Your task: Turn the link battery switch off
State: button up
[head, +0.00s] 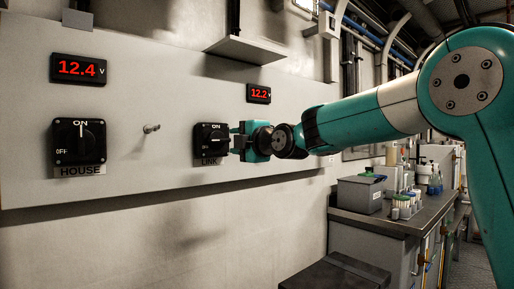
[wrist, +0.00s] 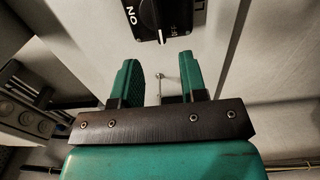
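The LINK battery switch (head: 211,140) is a black plate with a rotary handle on the grey panel, above a LINK label. It also shows at the top of the wrist view (wrist: 172,14), cut by the frame. There the handle's white-marked end points down beside the OFF lettering, away from ON. My gripper (head: 236,140) is just right of the switch in the head view. In the wrist view, its two green fingers (wrist: 161,78) are apart with nothing gripped. The switch handle lies beyond the fingertips, not between them.
The HOUSE switch (head: 78,143) is at the left, its handle upright toward ON. A small metal post (head: 151,128) sticks out between the switches. Red displays read 12.4 V (head: 78,69) and 12.2 V (head: 259,93). A bench (head: 400,225) with containers stands at right.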

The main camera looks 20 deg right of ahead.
jog(key=v, duration=0.8)
jog(key=shift+b, duration=0.45)
jog(key=shift+s, duration=0.1)
jog(key=s+a+f+m+g, duration=0.4)
jog(key=s+f+g, duration=0.1)
jog(key=s+f, duration=0.25)
jog(key=s+a+f+m+g, duration=0.35)
jog(key=s+a+f, duration=0.2)
jog(key=f, duration=0.35)
jog(key=s+f+m+g+h, duration=0.1)
jog(key=s+f+m+g, duration=0.25)
jog(key=s+f, duration=0.45)
jog(key=s+f+m+g, duration=0.3)
jog(key=s+g, duration=0.2)
jog(key=s, duration=0.6)
notch_tip(320, 180, up, 21)
jog(key=p, duration=2)
jog(key=shift+s+d+f+m+p, duration=0.15)
jog(key=shift+s+m+p, duration=0.2)
jog(key=shift+m, duration=0.05)
